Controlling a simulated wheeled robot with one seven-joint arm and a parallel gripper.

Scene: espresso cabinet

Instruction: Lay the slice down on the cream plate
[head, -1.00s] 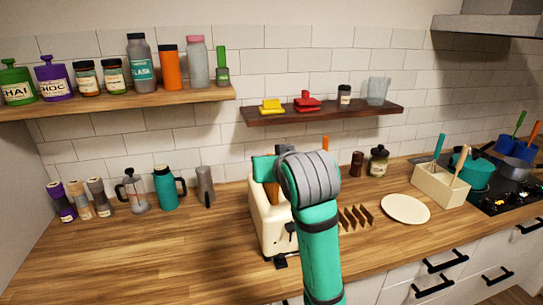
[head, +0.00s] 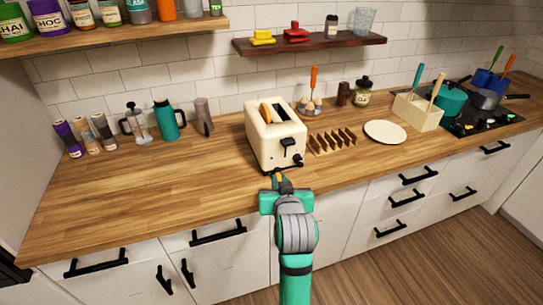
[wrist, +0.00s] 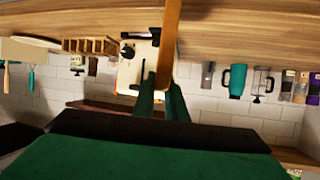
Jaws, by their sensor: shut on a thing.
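My gripper (head: 278,184) is shut on a brown slice, just in front of the toaster near the counter's front edge. In the wrist view, the slice (wrist: 169,38) stands edge-on between the fingers (wrist: 160,100). In the head view, only a small bit of the slice shows at the fingertips. The cream plate (head: 385,132) lies flat and empty on the counter, to the right of and beyond my gripper. The cream toaster (head: 272,140) stands behind my gripper, with another slice (head: 266,112) showing in a slot.
A wooden rack (head: 333,142) with several upright dividers stands between toaster and plate. An egg holder with an orange handle (head: 314,80) stands behind it. A utensil box (head: 417,111) is right of the plate.

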